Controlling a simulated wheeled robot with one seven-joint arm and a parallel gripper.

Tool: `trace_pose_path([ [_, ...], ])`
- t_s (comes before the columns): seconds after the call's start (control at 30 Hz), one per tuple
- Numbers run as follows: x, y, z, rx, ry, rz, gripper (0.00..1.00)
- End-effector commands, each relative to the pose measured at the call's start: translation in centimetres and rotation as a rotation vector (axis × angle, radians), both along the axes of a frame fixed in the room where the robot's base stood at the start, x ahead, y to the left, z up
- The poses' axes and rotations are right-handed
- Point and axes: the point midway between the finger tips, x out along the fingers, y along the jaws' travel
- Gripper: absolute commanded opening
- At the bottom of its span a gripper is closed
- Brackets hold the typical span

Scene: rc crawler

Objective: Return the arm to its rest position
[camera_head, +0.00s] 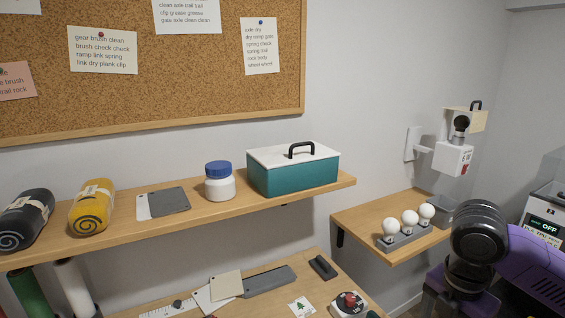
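My arm shows at the lower right as a dark rounded joint and purple links. It is folded low in front of the right side of the scene. My gripper is not in view, so whether it is open or holds anything cannot be seen.
A wooden shelf (130,222) bears rolls, a jar (219,183) and a teal box (293,175). Right of it, a smaller shelf (372,217) holds several white bulbs in a grey holder, close to my arm. A white wall fixture (452,159) juts out above. A cluttered bench (262,301) lies below.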

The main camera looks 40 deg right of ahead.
Motion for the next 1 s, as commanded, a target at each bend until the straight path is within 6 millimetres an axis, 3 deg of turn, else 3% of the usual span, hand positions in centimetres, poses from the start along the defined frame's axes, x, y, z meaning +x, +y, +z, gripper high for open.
trace_pose_path([
  [0.33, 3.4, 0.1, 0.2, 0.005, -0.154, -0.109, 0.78],
  [0.57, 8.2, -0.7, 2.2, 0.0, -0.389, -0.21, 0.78],
  [0.77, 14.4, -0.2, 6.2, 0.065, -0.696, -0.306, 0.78],
  [0.87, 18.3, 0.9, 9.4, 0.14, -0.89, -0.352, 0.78],
  [1.0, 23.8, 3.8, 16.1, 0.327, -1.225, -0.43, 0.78],
])
